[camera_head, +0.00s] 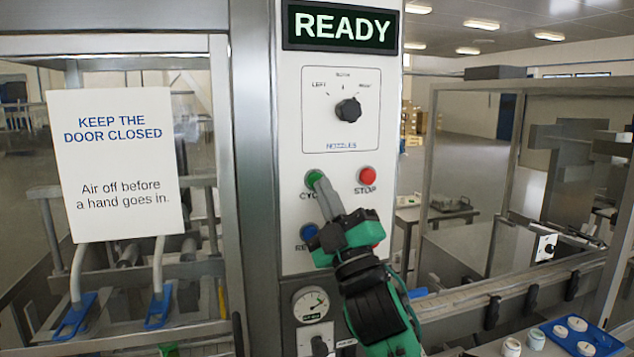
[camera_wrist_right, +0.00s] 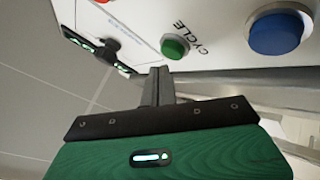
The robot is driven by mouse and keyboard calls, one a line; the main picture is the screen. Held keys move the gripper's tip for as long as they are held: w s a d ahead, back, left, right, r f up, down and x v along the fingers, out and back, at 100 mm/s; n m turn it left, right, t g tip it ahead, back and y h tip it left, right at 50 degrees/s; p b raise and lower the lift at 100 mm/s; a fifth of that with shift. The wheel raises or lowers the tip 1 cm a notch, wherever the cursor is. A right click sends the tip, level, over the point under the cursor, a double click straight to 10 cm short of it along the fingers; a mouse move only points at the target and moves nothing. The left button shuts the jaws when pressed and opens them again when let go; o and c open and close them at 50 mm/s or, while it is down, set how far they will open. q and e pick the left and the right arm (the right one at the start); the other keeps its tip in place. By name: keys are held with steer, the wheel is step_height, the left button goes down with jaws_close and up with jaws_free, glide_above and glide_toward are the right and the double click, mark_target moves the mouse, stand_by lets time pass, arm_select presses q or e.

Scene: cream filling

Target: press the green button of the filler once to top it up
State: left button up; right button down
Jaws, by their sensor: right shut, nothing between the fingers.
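The green button (camera_head: 313,176), labelled CYCLE, sits on the white control panel (camera_head: 290,150) of the filler. It also shows in the right wrist view (camera_wrist_right: 174,46), not covered. My right gripper (camera_head: 322,182) is shut and empty, its fingertips pointing at the panel and overlapping the button's lower right edge in the head view. In the right wrist view the fingertips (camera_wrist_right: 158,70) are close to the button, with a small gap in the picture; I cannot tell the depth. The display (camera_head: 342,27) reads READY. My left gripper is not in view.
A red STOP button (camera_head: 367,175) is right of the green one; a blue button (camera_head: 308,231) is below. A black nozzle knob (camera_head: 348,110) is above. My gripper partly hides another red button. A blue tray with white jars (camera_head: 604,342) is at lower right.

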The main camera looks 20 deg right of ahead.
stand_by(0.7)
steer(key=shift+w, duration=0.4)
steer(key=shift+w, duration=0.5)
stand_by(0.6)
steer(key=shift+s, duration=0.9)
steer(key=s+p, duration=0.1)
steer(key=s, duration=0.4)
steer(key=shift+d, duration=0.1)
stand_by(0.6)
